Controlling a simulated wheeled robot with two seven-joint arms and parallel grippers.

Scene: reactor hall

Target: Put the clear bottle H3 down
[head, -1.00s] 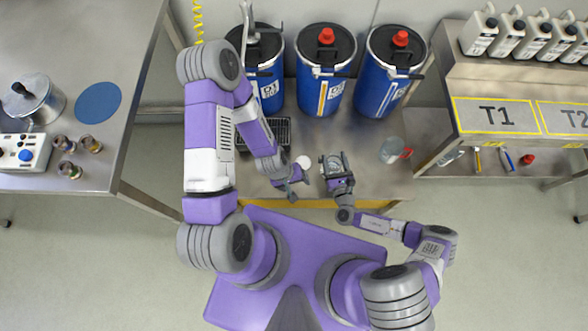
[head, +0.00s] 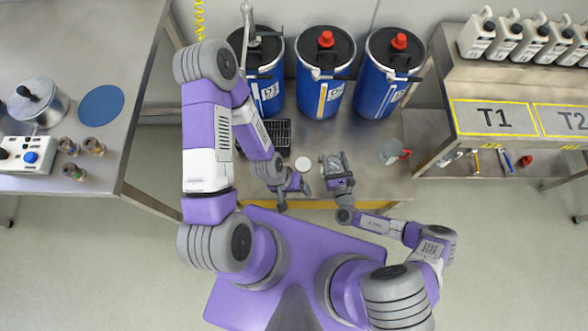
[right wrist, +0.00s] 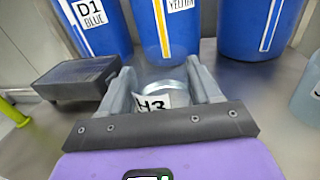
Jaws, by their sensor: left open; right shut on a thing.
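The clear bottle H3 (right wrist: 153,101) is between the fingers of my right gripper (right wrist: 155,95), its "H3" label facing the right wrist camera. My right gripper (head: 337,166) is shut on it over the front part of the steel bench (head: 362,182). In the head view the bottle (head: 329,161) shows only in part among the fingers. Whether its base touches the bench I cannot tell. My left gripper (head: 293,197) is open and empty at the bench's front edge, left of the right gripper. A small white disc (head: 303,163) lies between the two grippers.
Blue drums (head: 325,90) with black lids stand along the back. A dark grated box (head: 270,136) is at the left, and a clear jug with a red handle (head: 391,151) at the right. Bare bench lies between the right gripper and the jug.

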